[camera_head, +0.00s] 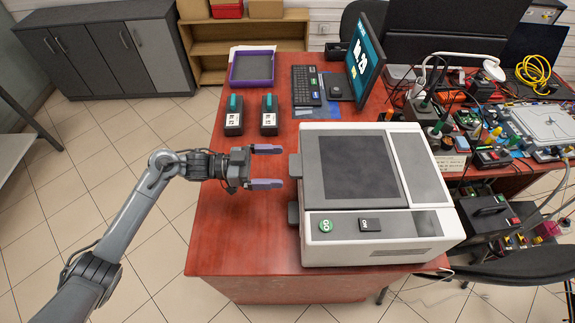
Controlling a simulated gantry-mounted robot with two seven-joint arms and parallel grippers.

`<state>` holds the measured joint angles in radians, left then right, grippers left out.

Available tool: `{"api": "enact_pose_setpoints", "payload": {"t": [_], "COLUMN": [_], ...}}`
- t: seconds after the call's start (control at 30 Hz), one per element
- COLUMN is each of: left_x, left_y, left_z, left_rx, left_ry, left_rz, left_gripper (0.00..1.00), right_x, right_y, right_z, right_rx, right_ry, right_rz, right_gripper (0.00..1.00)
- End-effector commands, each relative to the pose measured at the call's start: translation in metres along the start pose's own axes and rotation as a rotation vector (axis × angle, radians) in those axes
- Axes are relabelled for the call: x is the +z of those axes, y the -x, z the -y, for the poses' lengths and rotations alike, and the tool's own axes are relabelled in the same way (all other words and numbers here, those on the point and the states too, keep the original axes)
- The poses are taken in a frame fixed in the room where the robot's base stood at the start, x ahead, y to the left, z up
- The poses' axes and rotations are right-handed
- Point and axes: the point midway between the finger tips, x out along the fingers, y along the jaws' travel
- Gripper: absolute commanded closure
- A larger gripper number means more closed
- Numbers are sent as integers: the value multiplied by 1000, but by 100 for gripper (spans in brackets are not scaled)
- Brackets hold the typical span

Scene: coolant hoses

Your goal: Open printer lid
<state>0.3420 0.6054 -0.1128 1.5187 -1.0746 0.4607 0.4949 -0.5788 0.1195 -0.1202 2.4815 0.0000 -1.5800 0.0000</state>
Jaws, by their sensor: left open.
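The printer (434,232) is a white box on the red-brown desk (232,235). Its lid (356,168) is the dark panel on top and lies flat, closed. Two dark tabs stick out from the printer's left side. On its front strip are a green round button (326,226) and a dark switch (370,224). My left gripper (268,166) comes in from the left and is open and empty, with its two purple-tipped fingers pointing right. The fingertips are just left of the printer's side tabs, with a small gap seeming to remain. My right gripper is not in view.
Two black cartridges with green tops (234,116) stand behind my left gripper. A purple tray (252,68), a keyboard (305,85) and a monitor (364,60) are farther back. Cluttered electronics (490,130) fill the right desk. The desk's front left is clear.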

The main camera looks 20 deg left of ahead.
Motion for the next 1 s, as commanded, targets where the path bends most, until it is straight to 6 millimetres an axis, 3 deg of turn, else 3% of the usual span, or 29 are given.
{"api": "enact_pose_setpoints", "payload": {"t": [0.3,0.7,1.0], "left_x": [0,0,0], "left_y": [-36,-41,-41], "left_z": [0,0,0], "left_rx": [0,0,0], "left_ry": [0,0,0], "left_rz": [-1,0,0], "left_gripper": [0,0,44], "right_x": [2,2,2], "right_y": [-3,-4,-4], "right_z": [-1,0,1], "right_rx": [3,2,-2], "right_ry": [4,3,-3], "right_rz": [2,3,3], "right_gripper": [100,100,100]}}
